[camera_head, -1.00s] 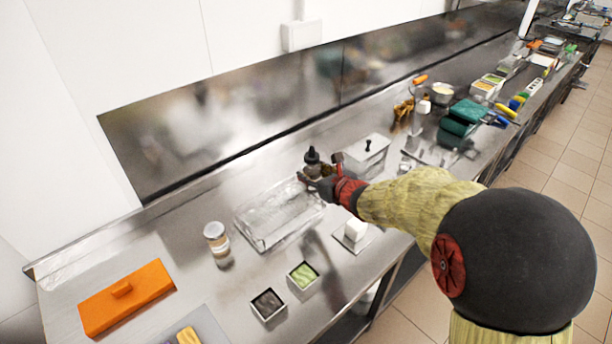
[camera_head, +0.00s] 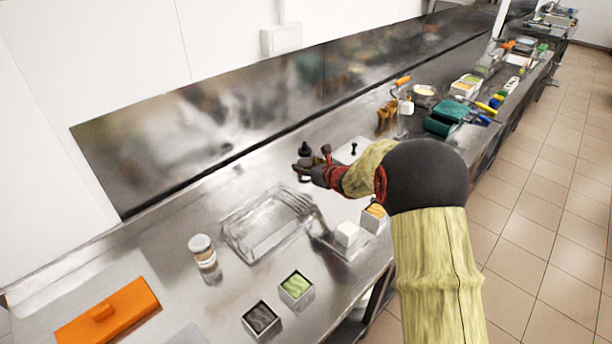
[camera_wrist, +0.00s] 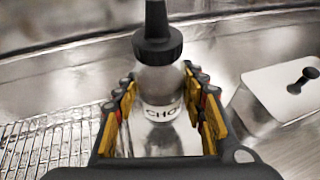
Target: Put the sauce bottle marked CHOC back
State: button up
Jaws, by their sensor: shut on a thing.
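The sauce bottle marked CHOC (camera_wrist: 160,112) has a black cap and nozzle, a grey body and a white label facing the wrist camera. It is upright between the yellow-padded fingers of my gripper (camera_wrist: 160,86), which is shut on it. In the head view its dark top (camera_head: 305,151) shows just beyond my gripper (camera_head: 304,171), behind the right end of the clear tray. My fingers hide much of its body there. Whether its base touches the counter or hangs just above it I cannot tell.
A lidded metal container (camera_wrist: 270,104) with a black knob stands close on the right. A wire-patterned tray (camera_head: 234,232) lies to the left. A white block (camera_head: 347,233), a jar (camera_head: 203,252) and small square tubs (camera_head: 297,286) are nearer the front. The steel backsplash is behind.

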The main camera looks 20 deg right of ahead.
jog(key=shift+w+d+f, duration=0.2)
jog(key=shift+w+f, duration=0.05)
jog(key=shift+f, duration=0.05)
jog(key=shift+w+f+b, duration=0.15)
jog(key=shift+f+b, duration=0.45)
jog(key=shift+f, duration=1.05)
jog(key=shift+f, duration=0.1)
jog(key=shift+d+f, duration=0.1)
jog(key=o, duration=1.2)
jog(key=shift+o, duration=0.4)
